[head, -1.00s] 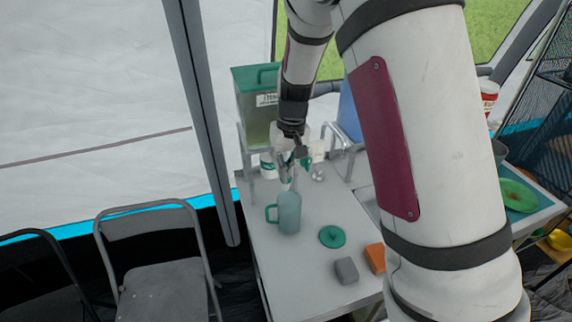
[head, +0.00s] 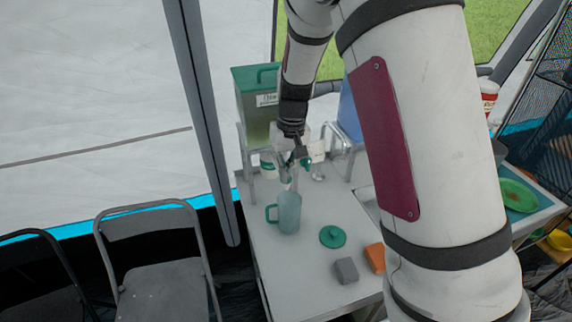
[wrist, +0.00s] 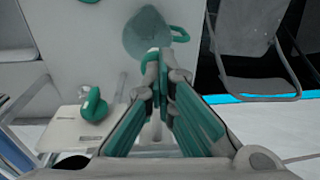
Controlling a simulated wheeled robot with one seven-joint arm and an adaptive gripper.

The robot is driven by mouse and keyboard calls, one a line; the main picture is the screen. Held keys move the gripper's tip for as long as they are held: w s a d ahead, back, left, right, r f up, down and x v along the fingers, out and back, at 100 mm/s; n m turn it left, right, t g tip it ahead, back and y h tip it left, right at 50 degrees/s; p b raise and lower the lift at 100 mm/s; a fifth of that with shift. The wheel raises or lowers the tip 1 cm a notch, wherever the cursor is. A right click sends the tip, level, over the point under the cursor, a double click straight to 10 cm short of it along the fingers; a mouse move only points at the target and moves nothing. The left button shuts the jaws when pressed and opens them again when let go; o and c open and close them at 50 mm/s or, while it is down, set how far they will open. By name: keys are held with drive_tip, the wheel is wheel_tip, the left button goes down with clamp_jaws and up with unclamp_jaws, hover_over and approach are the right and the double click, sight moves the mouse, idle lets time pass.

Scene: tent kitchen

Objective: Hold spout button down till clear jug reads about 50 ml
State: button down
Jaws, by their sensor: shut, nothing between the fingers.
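The clear jug (head: 288,213), teal-tinted with a green handle, stands upright on the table below and in front of the dispenser. It also shows at the top of the wrist view (wrist: 147,38). Its markings and any water level are too small to read. The dispenser (head: 257,103) has a green lid and a label and stands on a metal frame. My gripper (head: 290,178) is shut and empty, between the dispenser's front and the jug. In the wrist view its fingertips (wrist: 160,65) meet beside a small teal curved part. The spout button is not clear, and I cannot tell contact.
A round green lid (head: 332,237), a grey block (head: 346,270) and an orange block (head: 375,257) lie on the table (head: 272,263). A blue container (head: 350,112) stands right of the dispenser. A folding chair (head: 158,250) is at the left. A tent pole (head: 205,130) rises beside the table.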

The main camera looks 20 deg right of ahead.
drive_tip(key=shift+s+a+f, duration=0.25)
drive_tip(key=shift+f, duration=0.1)
wheel_tip(320, 180, up, 13)
drive_tip(key=d, duration=0.1)
drive_tip(key=shift+d+f, duration=0.15)
drive_tip(key=shift+f, duration=0.05)
idle(0.4)
drive_tip(key=s+r+t, duration=0.2)
drive_tip(key=s+r, duration=0.7)
drive_tip(key=s, duration=0.3)
drive_tip(key=s+r+t, duration=0.1)
drive_tip(key=s+t, duration=0.2)
drive_tip(key=s, duration=1.1)
drive_tip(key=shift+r+h, duration=0.15)
drive_tip(key=shift+h, duration=0.25)
idle(1.3)
